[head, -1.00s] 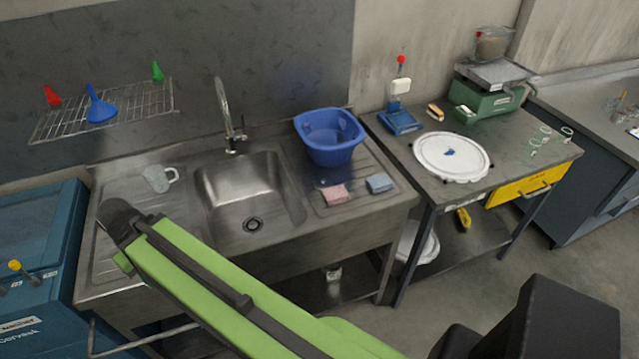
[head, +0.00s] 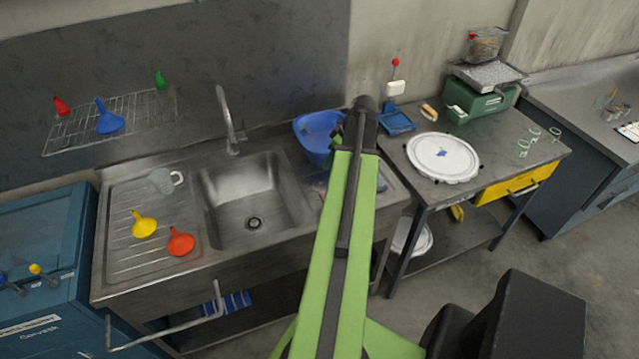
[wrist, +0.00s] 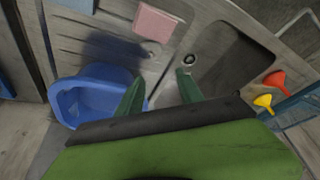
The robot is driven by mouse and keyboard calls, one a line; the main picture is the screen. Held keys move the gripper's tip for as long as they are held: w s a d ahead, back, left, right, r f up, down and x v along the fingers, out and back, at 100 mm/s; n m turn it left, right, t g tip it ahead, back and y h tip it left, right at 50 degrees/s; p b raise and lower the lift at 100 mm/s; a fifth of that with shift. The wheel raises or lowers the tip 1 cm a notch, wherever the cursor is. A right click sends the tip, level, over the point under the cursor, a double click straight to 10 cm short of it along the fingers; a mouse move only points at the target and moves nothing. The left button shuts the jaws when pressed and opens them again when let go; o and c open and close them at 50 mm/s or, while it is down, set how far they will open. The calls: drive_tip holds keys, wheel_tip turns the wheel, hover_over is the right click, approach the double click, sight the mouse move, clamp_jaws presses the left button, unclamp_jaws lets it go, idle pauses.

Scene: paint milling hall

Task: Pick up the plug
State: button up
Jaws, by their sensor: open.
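In the wrist view, a small pale round thing (wrist: 152,53) lies on the ribbed draining board between the blue basin and the pink sponge. It may be the plug, but it is too small to be sure. In the head view my arm hides that spot. My gripper (wrist: 162,90) is open and empty, its two green fingers apart and pointing down over the sink unit. The small thing shows between and beyond the fingertips. In the head view my gripper (head: 338,137) is beside the blue basin, partly hidden by my wrist.
The blue basin (wrist: 92,97) stands close beside the fingers. The pink sponge (wrist: 158,22) lies on the board. The sink (head: 248,190) has an open drain (wrist: 190,60). Yellow (head: 144,225) and red (head: 181,241) funnels and a glass jug (head: 165,181) stand on the left board. A tap (head: 228,120) rises behind.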

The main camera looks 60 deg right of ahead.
drive_tip(key=s+d, duration=0.2)
drive_tip(key=b, duration=1.1)
approach(320, 182)
wheel_tip(320, 182, down, 3)
drive_tip(key=shift+s+a+f, duration=0.15)
drive_tip(key=shift+w+f+b, duration=0.2)
drive_tip(key=shift+f+b, duration=0.1)
drive_tip(key=shift+w+r, duration=0.1)
drive_tip(key=b+x, duration=0.2)
drive_tip(key=w+b+x, duration=0.1)
drive_tip(key=b+x, duration=0.1)
drive_tip(key=x, duration=0.1)
drive_tip(key=shift+d, duration=0.2)
drive_tip(key=shift+r, duration=0.25)
clamp_jaws()
